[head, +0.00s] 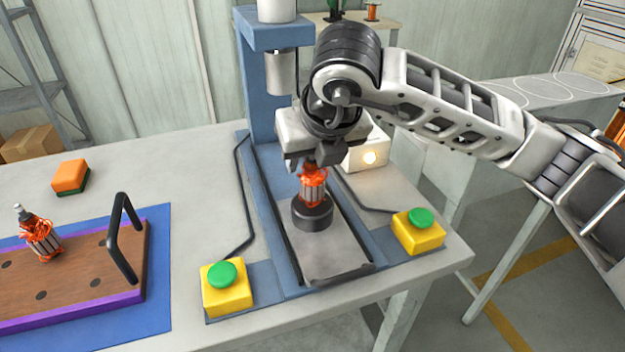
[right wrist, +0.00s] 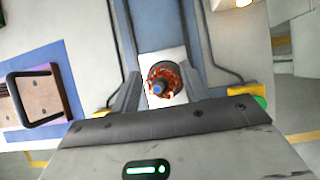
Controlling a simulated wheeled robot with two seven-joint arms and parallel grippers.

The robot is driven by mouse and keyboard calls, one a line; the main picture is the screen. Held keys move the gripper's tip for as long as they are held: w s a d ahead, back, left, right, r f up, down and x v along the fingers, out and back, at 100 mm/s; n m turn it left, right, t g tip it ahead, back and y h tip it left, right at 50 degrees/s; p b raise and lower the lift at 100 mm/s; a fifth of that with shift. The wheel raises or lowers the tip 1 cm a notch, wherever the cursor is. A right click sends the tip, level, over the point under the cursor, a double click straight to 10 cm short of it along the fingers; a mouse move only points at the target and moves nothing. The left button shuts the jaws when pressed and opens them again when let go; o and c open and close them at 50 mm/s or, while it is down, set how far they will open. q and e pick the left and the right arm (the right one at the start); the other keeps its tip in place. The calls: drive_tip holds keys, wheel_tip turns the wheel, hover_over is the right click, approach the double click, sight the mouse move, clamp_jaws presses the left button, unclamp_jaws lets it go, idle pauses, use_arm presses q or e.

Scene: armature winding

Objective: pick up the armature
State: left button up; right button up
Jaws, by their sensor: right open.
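One armature (head: 313,187), with orange-red windings and a grey core, stands upright in a dark round holder (head: 312,213) on the blue press. My right gripper (head: 311,160) is directly above it, pointing down, with its fingers around the armature's top. In the right wrist view the armature (right wrist: 163,82) shows end-on between the two open fingers (right wrist: 163,92), with a gap on each side. A second armature (head: 40,236) stands tilted in a wooden board (head: 75,270) at the left. My left gripper is not in view.
The blue press column (head: 262,90) rises behind my gripper, with its ram (head: 283,72) close by. Yellow boxes with green buttons stand at the front left (head: 226,290) and right (head: 418,232). The board has a black handle (head: 121,238). An orange-green block (head: 71,176) lies behind it.

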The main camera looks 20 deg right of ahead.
drive_tip(key=shift+w+f, duration=0.35)
drive_tip(key=shift+f, duration=0.25)
clamp_jaws()
drive_tip(key=shift+r, duration=0.15)
drive_tip(key=shift+r, duration=0.25)
wheel_tip(320, 180, up, 2)
drive_tip(key=shift+r, duration=0.1)
drive_tip(key=s+a+r, duration=0.5)
drive_tip(key=s+r, duration=0.5)
drive_tip(key=s, duration=0.3)
